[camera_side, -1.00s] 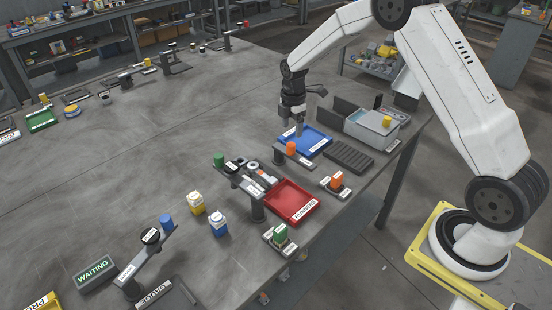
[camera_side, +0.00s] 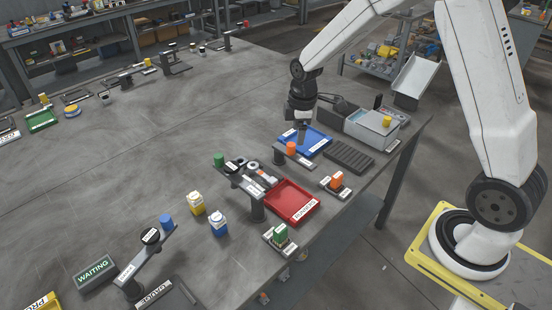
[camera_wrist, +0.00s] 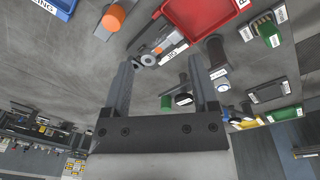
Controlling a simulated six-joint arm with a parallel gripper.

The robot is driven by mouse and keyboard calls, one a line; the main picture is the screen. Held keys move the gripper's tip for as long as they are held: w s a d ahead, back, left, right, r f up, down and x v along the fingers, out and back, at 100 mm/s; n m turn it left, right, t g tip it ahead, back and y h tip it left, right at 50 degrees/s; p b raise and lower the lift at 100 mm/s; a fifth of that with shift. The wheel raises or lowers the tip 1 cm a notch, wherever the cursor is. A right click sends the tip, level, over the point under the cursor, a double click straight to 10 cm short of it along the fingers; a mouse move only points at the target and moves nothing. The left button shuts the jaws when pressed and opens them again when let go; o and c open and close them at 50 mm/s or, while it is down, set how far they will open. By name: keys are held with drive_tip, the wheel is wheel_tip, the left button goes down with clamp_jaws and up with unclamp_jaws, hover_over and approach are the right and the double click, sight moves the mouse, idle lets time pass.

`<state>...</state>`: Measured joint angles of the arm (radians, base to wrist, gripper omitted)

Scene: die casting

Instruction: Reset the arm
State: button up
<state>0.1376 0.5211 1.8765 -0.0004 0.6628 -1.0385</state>
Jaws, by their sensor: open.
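The wrist view looks across the bench toward the red tray (camera_wrist: 195,18) and the orange cylinder (camera_wrist: 115,16). The side view cannot show how high the fingertips are above the bench.
The red tray (camera_side: 307,217) and a small stand (camera_side: 256,211) are at mid-bench. A dark ribbed rack (camera_side: 349,157) and a grey box (camera_side: 371,130) are right of the blue tray. Yellow (camera_side: 196,204) and blue (camera_side: 218,224) containers stand left. The bench's left-centre is clear.

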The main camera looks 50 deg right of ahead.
drive_tip(key=s+a+r+m, duration=0.1)
drive_tip(key=s+a+m, duration=0.2)
drive_tip(key=s+m, duration=0.2)
drive_tip(key=s+a+r+m+t, duration=0.1)
drive_tip(key=s+a+m, duration=0.2)
drive_tip(key=s, duration=0.8)
drive_tip(key=shift+s+m+t, duration=0.25)
drive_tip(key=shift+m+t, duration=0.05)
drive_tip(key=shift+m, duration=0.9)
